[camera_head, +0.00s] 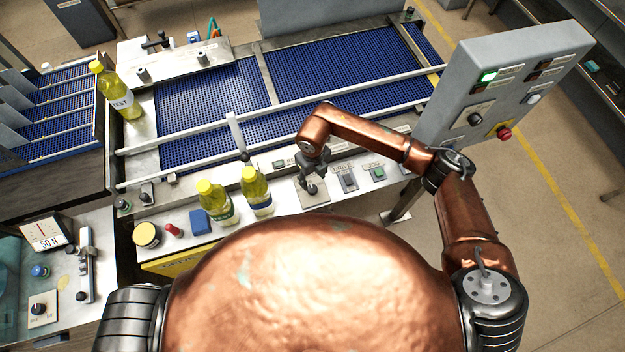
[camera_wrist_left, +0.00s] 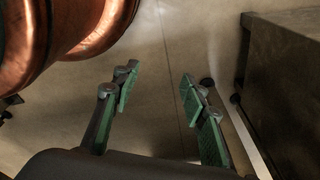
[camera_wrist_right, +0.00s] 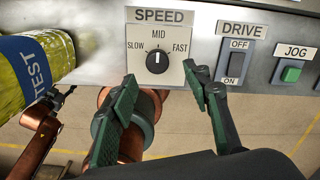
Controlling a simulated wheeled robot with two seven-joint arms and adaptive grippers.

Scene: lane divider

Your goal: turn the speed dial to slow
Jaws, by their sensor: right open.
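The speed dial (camera_wrist_right: 157,61) is a black knob on a white plate marked SLOW, MID and FAST under a SPEED label. Its white mark points up at MID. In the head view, my right gripper (camera_head: 313,172) is over the dial's plate (camera_head: 318,201) on the front panel. In the right wrist view, my right gripper (camera_wrist_right: 161,75) is open and empty, its fingertips just below the dial, one to each side. I cannot tell how far off the panel they are. My left gripper (camera_wrist_left: 157,82) is open and empty over the floor in the left wrist view.
The DRIVE switch (camera_wrist_right: 234,62) and green JOG button (camera_wrist_right: 291,74) sit right of the dial. Two yellow bottles (camera_head: 215,203) (camera_head: 256,190) stand left of it. The blue conveyor (camera_head: 300,85) and its rails lie behind. A grey control box (camera_head: 452,98) rises at right.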

